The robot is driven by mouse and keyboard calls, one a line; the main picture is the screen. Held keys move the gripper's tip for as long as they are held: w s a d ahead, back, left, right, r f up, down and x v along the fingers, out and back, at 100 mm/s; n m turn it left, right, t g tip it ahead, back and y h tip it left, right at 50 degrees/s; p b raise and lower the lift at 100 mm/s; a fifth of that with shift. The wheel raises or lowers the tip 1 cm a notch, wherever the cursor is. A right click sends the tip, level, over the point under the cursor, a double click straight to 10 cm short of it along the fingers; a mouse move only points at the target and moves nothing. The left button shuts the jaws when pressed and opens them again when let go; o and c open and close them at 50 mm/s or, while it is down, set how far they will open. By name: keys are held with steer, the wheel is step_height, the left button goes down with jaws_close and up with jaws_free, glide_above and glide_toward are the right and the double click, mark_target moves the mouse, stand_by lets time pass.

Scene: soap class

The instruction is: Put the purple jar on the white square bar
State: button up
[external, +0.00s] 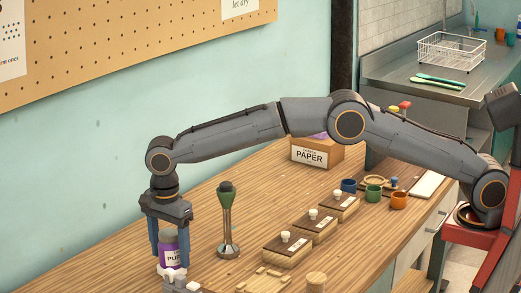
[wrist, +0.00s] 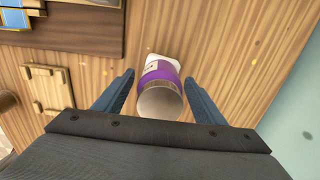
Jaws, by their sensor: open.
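The purple jar (external: 168,251) has a grey lid and a white label and stands upright near the front left of the table. In the wrist view the jar (wrist: 160,74) is seen from above, between my fingers. The white square bar (external: 176,272) is directly under the jar, which appears to rest on it. In the wrist view only an edge of the bar (wrist: 163,58) shows past the jar. My gripper (external: 170,256) points down with its fingers on either side of the jar. In the wrist view my gripper (wrist: 159,78) is open, with gaps between both fingers and the jar.
A green-handled metal tool (external: 228,220) stands right of the gripper. Several wooden boxes with white knobs (external: 286,248) line the table's right side. A flat wooden piece (external: 262,280) lies in front. A PAPER box (external: 316,152) and small coloured cups (external: 374,193) are farther back.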

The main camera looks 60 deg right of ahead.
step_height(320, 180, up, 12)
steer(key=shift+f+b, duration=0.1)
steer(key=shift+b, duration=0.85)
steer(key=shift+r, duration=0.25)
